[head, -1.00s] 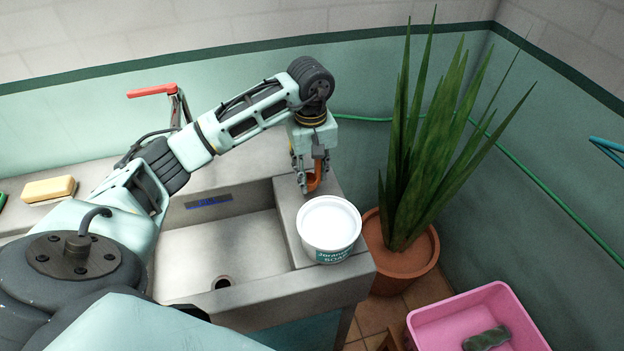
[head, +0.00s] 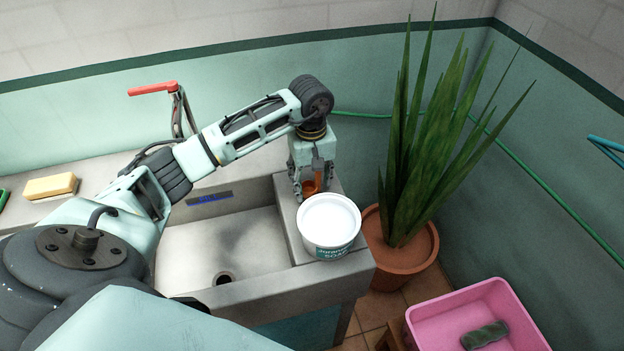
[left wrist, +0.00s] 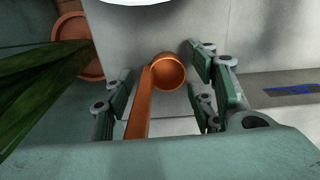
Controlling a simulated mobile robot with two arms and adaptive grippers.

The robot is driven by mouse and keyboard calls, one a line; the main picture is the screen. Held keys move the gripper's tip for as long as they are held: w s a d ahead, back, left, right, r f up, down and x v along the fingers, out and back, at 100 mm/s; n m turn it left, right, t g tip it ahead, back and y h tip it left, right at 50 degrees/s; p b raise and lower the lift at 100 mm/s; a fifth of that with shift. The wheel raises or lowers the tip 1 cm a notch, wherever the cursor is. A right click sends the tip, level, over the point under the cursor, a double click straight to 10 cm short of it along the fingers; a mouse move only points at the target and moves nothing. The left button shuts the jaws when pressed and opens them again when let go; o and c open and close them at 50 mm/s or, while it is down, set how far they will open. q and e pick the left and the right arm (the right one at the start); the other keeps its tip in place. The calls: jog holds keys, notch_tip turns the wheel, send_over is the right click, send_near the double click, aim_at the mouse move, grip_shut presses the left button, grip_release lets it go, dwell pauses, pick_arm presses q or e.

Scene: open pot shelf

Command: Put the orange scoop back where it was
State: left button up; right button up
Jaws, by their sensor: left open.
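The orange scoop (head: 309,187) is on the sink's right-hand ledge, just behind the white tub (head: 329,222). My left gripper (head: 310,188) is above it, pointing down. In the left wrist view the scoop's round cup (left wrist: 168,71) and handle (left wrist: 139,106) lie between the spread fingers of my left gripper (left wrist: 158,75). There is a gap between the cup and the right-hand finger; the handle runs close to the left-hand finger. I cannot tell whether it touches. The fingers partly hide the scoop in the head view. My right gripper is not in view.
The sink basin (head: 222,250) is left of the ledge. A potted plant (head: 400,247) stands right of it, with a pink tub (head: 500,297) in front. A red-handled tap (head: 152,89) and a sponge (head: 50,186) are at the left.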

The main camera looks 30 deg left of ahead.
aim_at(311, 186)
pick_arm(q)
jog(key=shift+r, duration=0.2)
jog(key=shift+w+r, duration=0.1)
jog(key=shift+r, duration=0.2)
notch_tip(311, 186, up, 11)
jog(key=b, duration=0.2)
jog(key=shift+s+r, duration=0.15)
jog(key=shift+s, duration=0.05)
